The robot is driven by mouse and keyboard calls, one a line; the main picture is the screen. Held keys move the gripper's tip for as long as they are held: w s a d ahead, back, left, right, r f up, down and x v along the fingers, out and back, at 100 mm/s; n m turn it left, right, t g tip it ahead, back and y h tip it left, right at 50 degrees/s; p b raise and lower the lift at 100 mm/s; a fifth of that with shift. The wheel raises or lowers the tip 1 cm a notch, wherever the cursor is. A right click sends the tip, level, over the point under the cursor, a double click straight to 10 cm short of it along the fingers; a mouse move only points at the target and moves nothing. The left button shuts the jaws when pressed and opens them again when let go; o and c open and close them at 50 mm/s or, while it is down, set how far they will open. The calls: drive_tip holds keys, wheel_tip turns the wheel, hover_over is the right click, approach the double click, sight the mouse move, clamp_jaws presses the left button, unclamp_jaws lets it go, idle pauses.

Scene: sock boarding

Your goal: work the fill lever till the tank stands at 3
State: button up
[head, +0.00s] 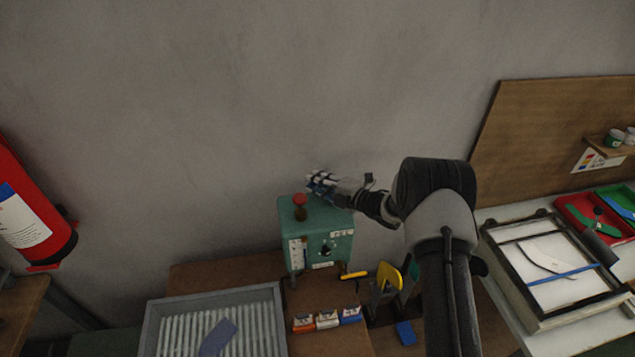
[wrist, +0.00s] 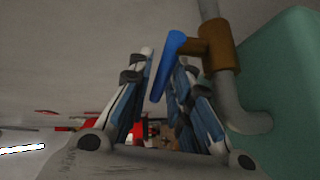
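A teal tank box (head: 315,218) stands on the bench against the wall, with a red knob (head: 299,200) on top. A white gauge strip (head: 296,254) is on its front left; its reading is too small to tell. My gripper (head: 322,183) is just behind the box top. In the wrist view, a blue lever (wrist: 166,62) sticks out from a brass valve (wrist: 219,46) on a grey pipe beside the teal box. My fingers (wrist: 162,75) are partly apart, on either side of the lever, with a gap on its left. In the head view my gripper hides the lever.
A grey ribbed tray (head: 215,292) holding a blue-grey piece stands at front left. A framed board (head: 545,260) lies further right. A red extinguisher (head: 32,215) hangs at left.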

drive_tip(key=shift+c, duration=0.6)
clamp_jaws()
drive_tip(key=shift+w+a+f+m+t+h+b, duration=0.2)
drive_tip(key=shift+m+t+h+b, duration=0.3)
drive_tip(key=shift+b, duration=0.75)
drive_tip(key=b, duration=0.1)
drive_tip(key=m+t+h+b, duration=0.1)
drive_tip(key=shift+w+b, duration=0.25)
drive_tip(key=shift+b, duration=0.15)
drive_tip(key=shift+w+r+m+t+h+b, duration=0.25)
drive_tip(key=shift+m+t+h+b, duration=0.4)
drive_tip(key=shift+b, duration=0.2)
